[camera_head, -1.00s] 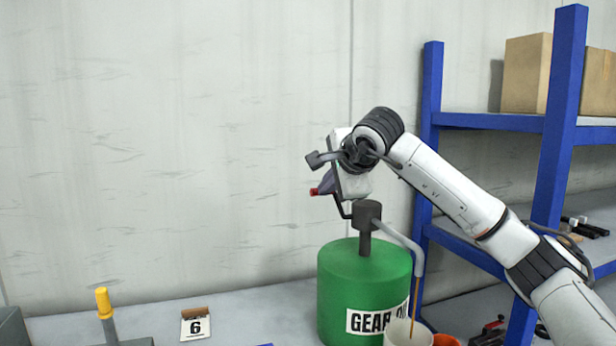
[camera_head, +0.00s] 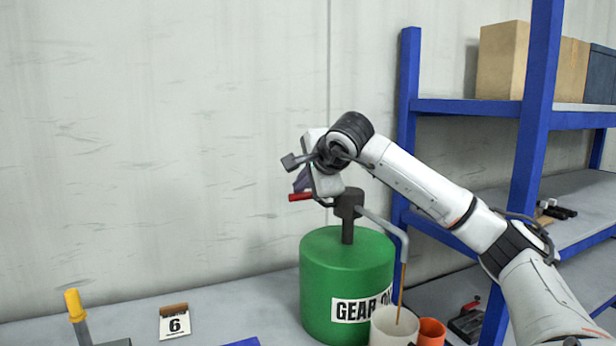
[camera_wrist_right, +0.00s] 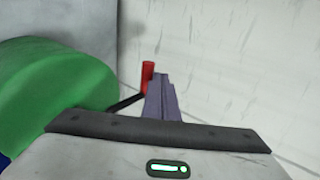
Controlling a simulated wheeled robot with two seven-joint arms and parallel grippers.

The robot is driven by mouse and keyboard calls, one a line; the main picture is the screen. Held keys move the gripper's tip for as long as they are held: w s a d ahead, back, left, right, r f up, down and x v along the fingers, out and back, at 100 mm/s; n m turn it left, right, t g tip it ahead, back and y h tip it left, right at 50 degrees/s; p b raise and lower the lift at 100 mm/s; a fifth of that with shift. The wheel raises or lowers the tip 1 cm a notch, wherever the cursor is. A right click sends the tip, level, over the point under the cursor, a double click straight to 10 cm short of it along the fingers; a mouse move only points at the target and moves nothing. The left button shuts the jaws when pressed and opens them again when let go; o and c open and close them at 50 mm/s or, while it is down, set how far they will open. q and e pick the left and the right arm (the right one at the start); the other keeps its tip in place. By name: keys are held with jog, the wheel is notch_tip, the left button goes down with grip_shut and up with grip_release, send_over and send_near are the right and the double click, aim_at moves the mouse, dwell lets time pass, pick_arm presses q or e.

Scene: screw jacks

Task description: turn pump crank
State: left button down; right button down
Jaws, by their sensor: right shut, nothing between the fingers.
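The green gear oil drum (camera_head: 340,265) stands on the bench with a dark pump head (camera_head: 348,203) on top. The pump's crank has a red handle (camera_head: 300,197), which also shows in the wrist view (camera_wrist_right: 147,77). My right gripper (camera_head: 301,181) is shut and empty, with its purple fingers close beside the red handle. In the wrist view the fingers (camera_wrist_right: 160,97) stand just right of the handle and black crank arm (camera_wrist_right: 126,102); I cannot tell if they touch. A brown stream (camera_head: 401,288) runs from the grey spout (camera_head: 384,229) into a white cup (camera_head: 392,328). My left gripper is out of view.
An orange cup (camera_head: 431,331) stands right of the white one. A blue shelf rack (camera_head: 529,130) with cardboard boxes is at the right. The wall is close behind the drum.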

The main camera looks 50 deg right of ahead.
jog(key=shift+f, duration=0.1)
dwell(0.6)
jog(key=s+a+r+p, duration=0.1)
jog(key=s+r+p, duration=0.1)
jog(key=r, duration=0.4)
jog(key=s+a+r+p, duration=0.1)
jog(key=s+r+p, duration=0.1)
jog(key=r, duration=0.5)
jog(key=shift+s+p, duration=0.15)
jog(key=shift+p, duration=0.15)
jog(key=shift+a, duration=0.1)
